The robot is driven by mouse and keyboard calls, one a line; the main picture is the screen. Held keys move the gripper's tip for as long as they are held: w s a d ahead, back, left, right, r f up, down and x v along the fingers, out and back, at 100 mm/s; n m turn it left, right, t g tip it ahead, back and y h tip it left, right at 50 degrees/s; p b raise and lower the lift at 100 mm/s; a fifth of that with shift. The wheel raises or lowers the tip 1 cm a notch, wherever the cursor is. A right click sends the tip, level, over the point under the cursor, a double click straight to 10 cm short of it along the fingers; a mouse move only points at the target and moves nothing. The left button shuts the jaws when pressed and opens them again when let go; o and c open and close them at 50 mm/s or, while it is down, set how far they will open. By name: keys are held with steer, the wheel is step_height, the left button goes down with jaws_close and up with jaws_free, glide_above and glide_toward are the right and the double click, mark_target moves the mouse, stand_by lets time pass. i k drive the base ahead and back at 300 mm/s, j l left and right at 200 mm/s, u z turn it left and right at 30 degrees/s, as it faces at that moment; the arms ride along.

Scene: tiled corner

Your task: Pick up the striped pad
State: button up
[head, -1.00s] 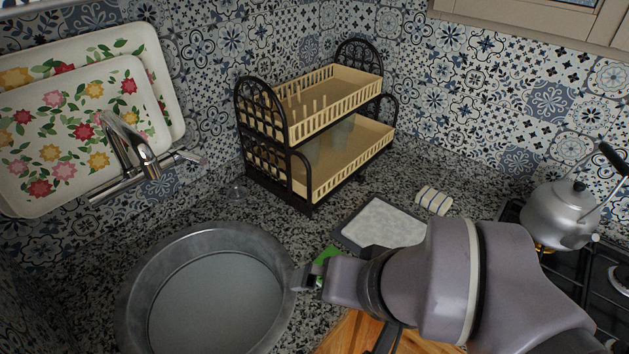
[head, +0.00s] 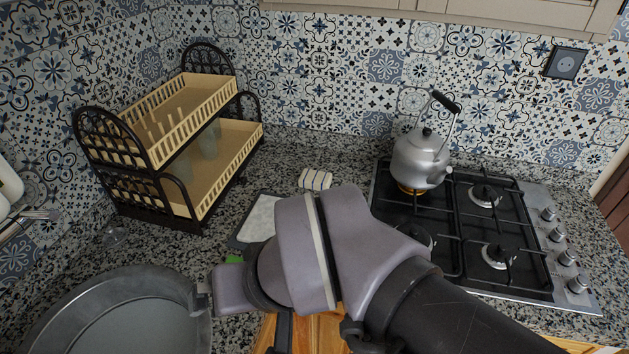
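The striped pad (head: 315,179) is a small white, cushion-like piece with dark and yellowish stripes. It lies on the speckled granite counter near the tiled back wall, between the dish rack and the stove. My arm reaches in from the lower right, and its end (head: 200,300) is at the right rim of the round metal pan, well to the lower left of the pad. The fingers are mostly hidden or too small, so I cannot tell whether they are open or shut. The pad is apart from my arm.
A grey tray with a pale panel (head: 262,218) lies just left of the pad, partly behind my arm. A two-tier dish rack (head: 190,140) stands left. A kettle (head: 420,160) sits on the gas stove (head: 470,230) at right. The large pan (head: 120,310) is front left.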

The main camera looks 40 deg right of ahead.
mark_target(313, 180)
steer(key=i+l+z, duration=0.1)
steer(key=z, duration=0.25)
steer(key=i+z, duration=0.1)
steer(key=z, duration=0.25)
steer(key=i+l+z, duration=0.1)
steer(key=z, duration=0.25)
